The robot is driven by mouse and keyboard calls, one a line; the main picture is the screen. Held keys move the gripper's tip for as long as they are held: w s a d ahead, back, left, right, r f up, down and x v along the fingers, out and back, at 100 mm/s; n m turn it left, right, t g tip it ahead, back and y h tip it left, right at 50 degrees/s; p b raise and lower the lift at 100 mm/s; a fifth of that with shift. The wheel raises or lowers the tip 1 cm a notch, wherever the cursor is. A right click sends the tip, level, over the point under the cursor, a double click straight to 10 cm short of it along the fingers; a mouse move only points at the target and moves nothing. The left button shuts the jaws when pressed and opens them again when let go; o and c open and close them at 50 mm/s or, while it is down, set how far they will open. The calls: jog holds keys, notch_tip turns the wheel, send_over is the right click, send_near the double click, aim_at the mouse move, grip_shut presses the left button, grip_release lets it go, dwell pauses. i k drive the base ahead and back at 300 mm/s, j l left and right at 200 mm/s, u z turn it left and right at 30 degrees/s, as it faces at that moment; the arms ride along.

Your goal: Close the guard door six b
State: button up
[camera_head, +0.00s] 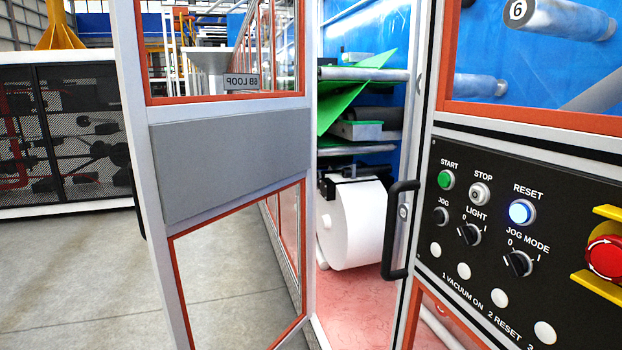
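The guard door six b (228,165) stands open on the left. It has a white frame, orange-edged clear panes and a grey middle panel. A label on its upper pane (241,81) reads "6B LOOP" in reversed letters, so I see the door from its back. A dark part, perhaps its handle, shows at the door's left edge (138,205). The doorway to the right of the door is open, showing a white roll (350,222) and green sheet (352,88) inside. My gripper is not in view.
A black handle (400,230) sits on the frame right of the opening. A black control panel (520,235) with a lit blue reset button and a red emergency button (604,257) is at the right. Grey floor (80,270) is clear at the left.

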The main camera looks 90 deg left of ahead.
aim_at(196, 162)
jog(key=z, duration=2.1)
jog(key=k+j+z, duration=0.15)
jog(key=k, duration=0.2)
jog(key=k+j+z, duration=0.15)
jog(key=k, duration=0.15)
jog(key=k+l+u, duration=0.1)
jog(key=k+u, duration=0.15)
jog(key=u, duration=0.2)
jog(key=k+u, duration=0.3)
jog(key=u, duration=0.15)
jog(key=k+u, duration=0.25)
jog(key=u, duration=0.15)
jog(key=k+u, duration=0.35)
jog(key=k+j+u, duration=0.1)
jog(key=k+u, duration=0.3)
jog(key=k, duration=0.15)
jog(key=k+u, duration=0.1)
jog(key=u, duration=1.75)
